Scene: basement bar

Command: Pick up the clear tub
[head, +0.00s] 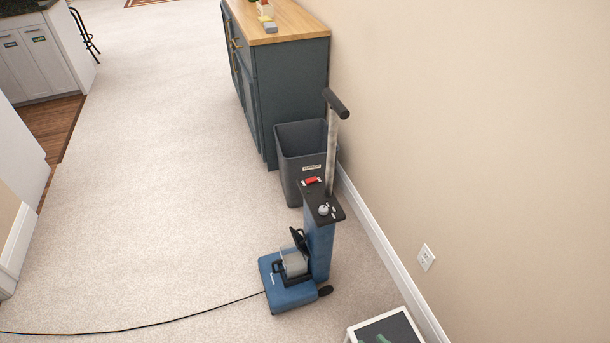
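I cannot make out a clear tub for certain in the head view. A few small items (266,14), among them a grey-and-yellow block, sit on the wooden top of a dark blue cabinet (290,95) at the top centre. They are too small to name. Neither of my grippers is in view.
A dark grey bin (290,150) stands against the cabinet's near end. In front of it stands a blue upright machine (320,248) with a cord (150,330) running left across the carpet. A white-edged box (385,328) is at the bottom right. Open carpet (160,170) lies left.

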